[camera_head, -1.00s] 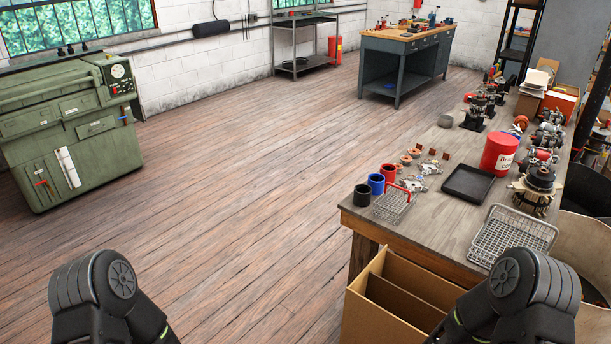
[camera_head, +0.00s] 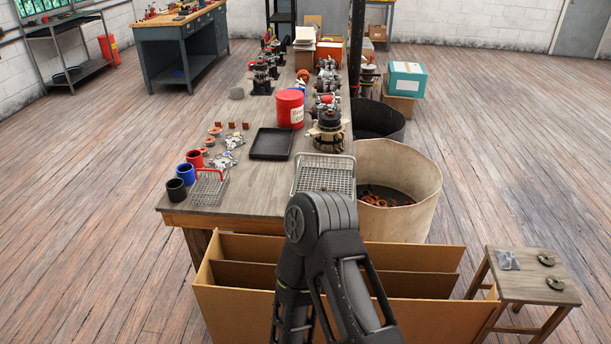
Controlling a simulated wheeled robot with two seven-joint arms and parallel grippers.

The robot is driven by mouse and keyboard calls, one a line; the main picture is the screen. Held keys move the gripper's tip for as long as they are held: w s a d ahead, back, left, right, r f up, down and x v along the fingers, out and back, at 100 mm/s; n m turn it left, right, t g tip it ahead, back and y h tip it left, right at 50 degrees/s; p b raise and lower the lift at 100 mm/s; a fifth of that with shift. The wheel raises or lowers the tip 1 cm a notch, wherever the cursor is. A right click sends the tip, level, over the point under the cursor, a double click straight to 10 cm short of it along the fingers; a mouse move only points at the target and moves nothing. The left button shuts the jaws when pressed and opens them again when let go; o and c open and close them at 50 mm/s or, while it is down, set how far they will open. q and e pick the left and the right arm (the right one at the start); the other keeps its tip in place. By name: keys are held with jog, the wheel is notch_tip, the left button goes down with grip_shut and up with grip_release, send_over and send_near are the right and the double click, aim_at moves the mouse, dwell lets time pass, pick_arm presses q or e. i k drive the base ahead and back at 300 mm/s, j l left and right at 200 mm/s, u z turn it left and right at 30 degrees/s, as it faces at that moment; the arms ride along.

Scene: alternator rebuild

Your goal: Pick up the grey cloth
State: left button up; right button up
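A small rounded grey lump (camera_head: 237,93), which looks like a crumpled grey cloth, lies on the workbench near its far left edge. It is too small to make out its folds. A second small grey item (camera_head: 507,259) lies on the wooden stool at the right; I cannot tell whether it is cloth or a bag. One of my arms, apparently the right, rises at the bottom middle. Neither of my grippers is in view.
The workbench (camera_head: 252,186) carries black, blue and red cups, a wire basket (camera_head: 209,188), a black tray (camera_head: 271,144), a red can (camera_head: 290,109) and metal parts. A divided cardboard box (camera_head: 350,307) stands before it. The stool (camera_head: 535,284) is at right. The left floor is clear.

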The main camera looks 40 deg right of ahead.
aim_at(507, 260)
jog(key=l+z, duration=0.1)
jog(key=z, duration=3.5)
jog(key=i, duration=1.1)
jog(key=i+j+z, duration=0.15)
jog(key=i, duration=1)
jog(key=i+z, duration=0.3)
jog(key=i, duration=0.4)
jog(key=i+z, duration=0.25)
jog(key=i, duration=0.45)
